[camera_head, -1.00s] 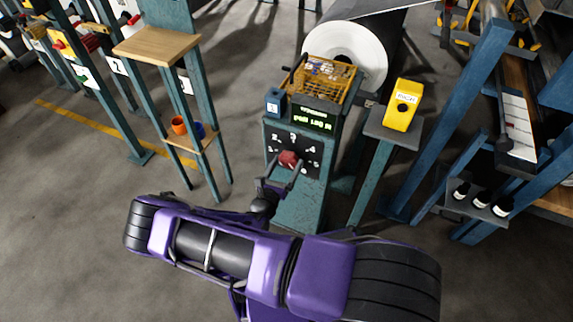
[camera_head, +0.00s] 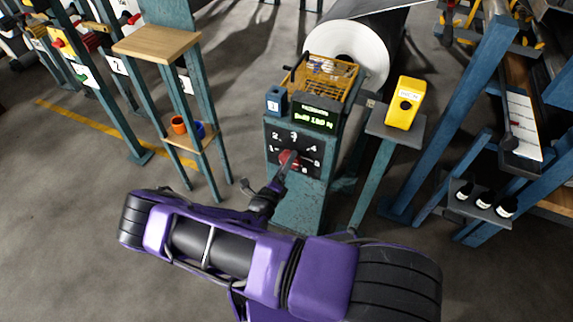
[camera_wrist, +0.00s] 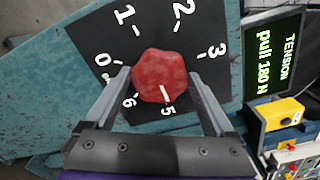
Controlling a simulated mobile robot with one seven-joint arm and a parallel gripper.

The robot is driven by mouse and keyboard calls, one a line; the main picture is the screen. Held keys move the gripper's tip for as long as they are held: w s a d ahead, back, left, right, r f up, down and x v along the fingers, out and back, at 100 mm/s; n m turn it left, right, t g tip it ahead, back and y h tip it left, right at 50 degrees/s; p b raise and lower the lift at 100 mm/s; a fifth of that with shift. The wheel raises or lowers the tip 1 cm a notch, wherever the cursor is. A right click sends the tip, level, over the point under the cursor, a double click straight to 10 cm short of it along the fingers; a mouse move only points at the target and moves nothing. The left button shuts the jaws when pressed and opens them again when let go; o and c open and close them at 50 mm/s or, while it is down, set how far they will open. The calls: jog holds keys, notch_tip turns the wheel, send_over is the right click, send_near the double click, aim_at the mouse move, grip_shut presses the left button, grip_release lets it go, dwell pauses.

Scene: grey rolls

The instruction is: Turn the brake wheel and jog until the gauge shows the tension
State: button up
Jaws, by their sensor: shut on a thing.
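The brake wheel is a red, faceted knob (camera_wrist: 160,72) on a black dial plate (camera_wrist: 108,42) numbered 0 to 6. It also shows on the teal pedestal in the head view (camera_head: 288,157). Its white mark points close to 5 in the wrist view. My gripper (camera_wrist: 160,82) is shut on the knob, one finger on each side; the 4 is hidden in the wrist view. The gauge is a screen with green letters (camera_wrist: 277,58), reading "TENSION pull 180 N"; it stands above the dial in the head view (camera_head: 315,116). A yellow box with a black button (camera_head: 405,102) stands to its right.
A yellow wire basket (camera_head: 330,75) and a blue box (camera_head: 276,100) sit atop the pedestal, before a large pale roll (camera_head: 362,50). A wooden-topped stand (camera_head: 156,46) is at left. Blue racking (camera_head: 462,120) is at right. The floor between stand and pedestal is clear.

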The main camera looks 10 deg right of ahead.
jog(key=shift+f+n+b, duration=0.2)
jog(key=shift+n+b, duration=0.15)
jog(key=shift+n, duration=3.25)
jog(key=o, duration=1.1)
jog(key=shift+s+a, duration=0.15)
jog(key=p+v, duration=0.1)
jog(key=v, duration=1.6)
